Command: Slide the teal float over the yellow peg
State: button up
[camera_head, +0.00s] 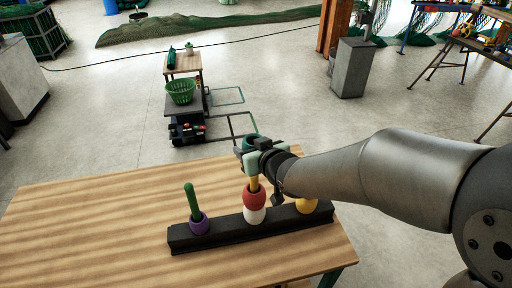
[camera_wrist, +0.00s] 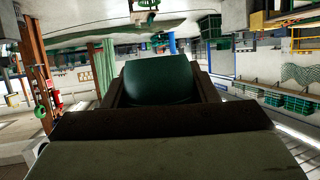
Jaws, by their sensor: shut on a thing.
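My gripper (camera_head: 254,154) is shut on the teal float (camera_head: 249,141), above the middle of a black rack (camera_head: 222,233). In the wrist view the teal float (camera_wrist: 160,78) sits between the two dark fingers of my gripper (camera_wrist: 160,92). The yellow peg (camera_head: 254,184) stands upright at the middle of the rack, with a red float (camera_head: 254,198) above a white float (camera_head: 255,215) around it. Its top end is close below my gripper in the picture. I cannot tell whether the teal float touches the peg or is lined up with it.
A green peg (camera_head: 190,196) with a purple float (camera_head: 199,223) stands at the rack's left. A yellow float (camera_head: 306,206) sits at its right, partly behind my arm. The wooden table (camera_head: 90,230) is clear to the left. A cart with a green basket (camera_head: 180,92) stands beyond.

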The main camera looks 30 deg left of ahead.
aim_at(256, 179)
jog(key=shift+f+b, duration=1.5)
jog(key=shift+f, duration=0.95)
notch_tip(256, 179, down, 5)
jog(key=b, duration=0.5)
jog(key=shift+f, duration=0.1)
jog(key=o, duration=1.1)
jog(key=shift+d, duration=0.1)
